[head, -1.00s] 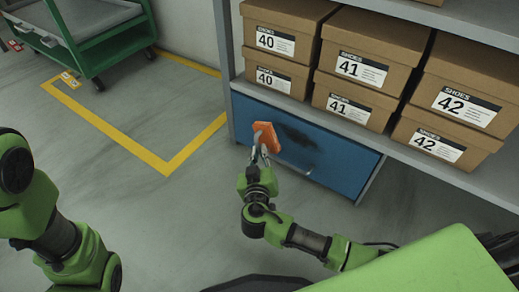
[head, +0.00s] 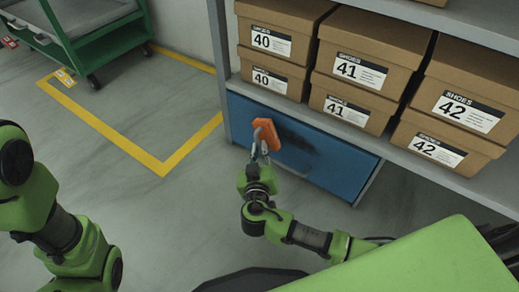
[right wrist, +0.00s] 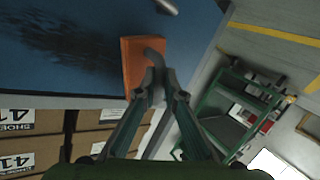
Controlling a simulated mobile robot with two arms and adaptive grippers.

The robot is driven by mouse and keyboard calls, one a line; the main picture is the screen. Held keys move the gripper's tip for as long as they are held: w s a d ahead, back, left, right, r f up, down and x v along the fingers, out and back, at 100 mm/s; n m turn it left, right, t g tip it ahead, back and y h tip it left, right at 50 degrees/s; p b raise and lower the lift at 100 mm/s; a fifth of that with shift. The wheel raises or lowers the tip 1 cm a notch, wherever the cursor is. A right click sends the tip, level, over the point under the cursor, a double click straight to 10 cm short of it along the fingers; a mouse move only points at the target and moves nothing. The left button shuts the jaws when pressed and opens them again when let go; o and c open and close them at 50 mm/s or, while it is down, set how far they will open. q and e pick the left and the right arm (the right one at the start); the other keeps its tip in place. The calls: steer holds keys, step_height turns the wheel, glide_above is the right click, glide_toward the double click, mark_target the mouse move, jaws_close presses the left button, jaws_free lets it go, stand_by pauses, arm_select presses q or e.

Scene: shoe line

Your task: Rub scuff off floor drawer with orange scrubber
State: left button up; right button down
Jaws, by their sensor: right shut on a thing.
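The blue floor drawer (head: 332,166) is at the bottom of the grey shelf, with a dark scuff (head: 297,140) across its upper front. My right gripper (head: 260,150) is shut on the grey handle of the orange scrubber (head: 268,134). The scrubber is in front of the drawer, just left of the scuff in the head view. In the right wrist view the scrubber (right wrist: 135,62) stands beside the dark scuff (right wrist: 75,45); I cannot tell whether it touches the drawer face. My left arm shows at the left of the head view, but its gripper is out of view.
Brown shoe boxes (head: 361,68) stand on the grey shelf (head: 308,110) above the drawer. A green cart (head: 98,42) stands at the back left. A yellow floor line (head: 120,137) runs left of the shelf. The floor between is clear.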

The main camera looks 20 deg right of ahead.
steer(key=shift+w+d, duration=0.6)
steer(key=shift+d, duration=0.15)
steer(key=shift+s+d, duration=0.55)
steer(key=shift+s, duration=0.3)
steer(key=s+d, duration=0.7)
steer(key=s, duration=0.2)
steer(key=shift+s+d, duration=0.25)
steer(key=shift+s, duration=0.05)
stand_by(1.9)
